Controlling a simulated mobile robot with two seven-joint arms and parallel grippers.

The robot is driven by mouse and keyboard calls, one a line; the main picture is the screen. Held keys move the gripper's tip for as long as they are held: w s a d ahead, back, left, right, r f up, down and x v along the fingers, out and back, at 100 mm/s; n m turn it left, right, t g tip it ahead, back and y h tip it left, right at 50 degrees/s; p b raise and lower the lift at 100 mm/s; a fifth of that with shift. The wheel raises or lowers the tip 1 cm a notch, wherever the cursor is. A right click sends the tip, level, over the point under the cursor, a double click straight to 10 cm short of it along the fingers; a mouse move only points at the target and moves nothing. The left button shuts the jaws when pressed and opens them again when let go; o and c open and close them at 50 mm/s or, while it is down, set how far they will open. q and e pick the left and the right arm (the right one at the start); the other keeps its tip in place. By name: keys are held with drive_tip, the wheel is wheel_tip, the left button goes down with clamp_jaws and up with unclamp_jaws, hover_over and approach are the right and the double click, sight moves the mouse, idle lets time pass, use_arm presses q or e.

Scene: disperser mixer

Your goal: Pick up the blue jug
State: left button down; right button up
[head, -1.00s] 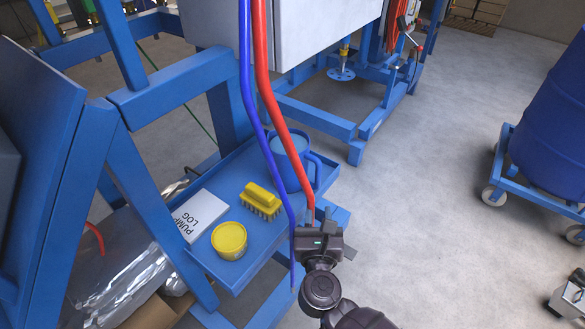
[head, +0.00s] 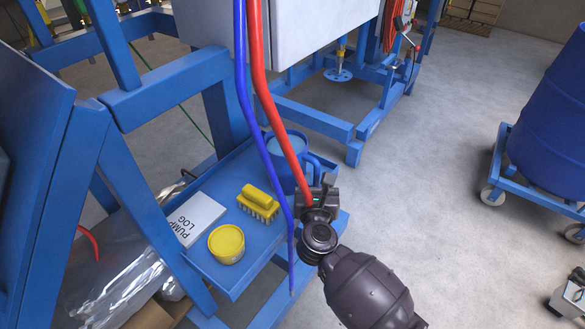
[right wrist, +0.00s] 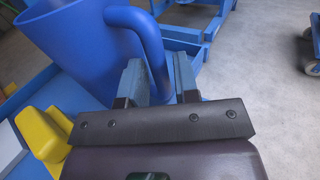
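The blue jug (head: 285,172) stands upright on the blue shelf (head: 228,181), partly hidden behind the red and blue hoses in the head view. In the right wrist view the jug (right wrist: 85,45) fills the upper left, with its handle (right wrist: 154,48) towards my gripper. My right gripper (head: 319,186) is at the handle side of the jug. In the right wrist view its two fingers (right wrist: 160,80) are apart, with the lower handle between them. I cannot tell whether they touch it. My left gripper is not in view.
A yellow brush (head: 259,202), a yellow tub (head: 226,244) and a pump log (head: 195,218) lie on the same shelf. A red hose (head: 263,80) and a blue hose (head: 243,80) hang in front of the jug. Floor to the right is clear up to a drum dolly (head: 540,190).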

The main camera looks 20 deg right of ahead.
sight(318, 161)
drive_tip(key=shift+w+d+f, duration=0.1)
drive_tip(key=shift+w+d, duration=0.1)
drive_tip(key=shift+w, duration=0.25)
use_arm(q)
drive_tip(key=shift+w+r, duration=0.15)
use_arm(e)
clamp_jaws()
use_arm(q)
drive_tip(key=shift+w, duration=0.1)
use_arm(e)
drive_tip(key=shift+r, duration=0.2)
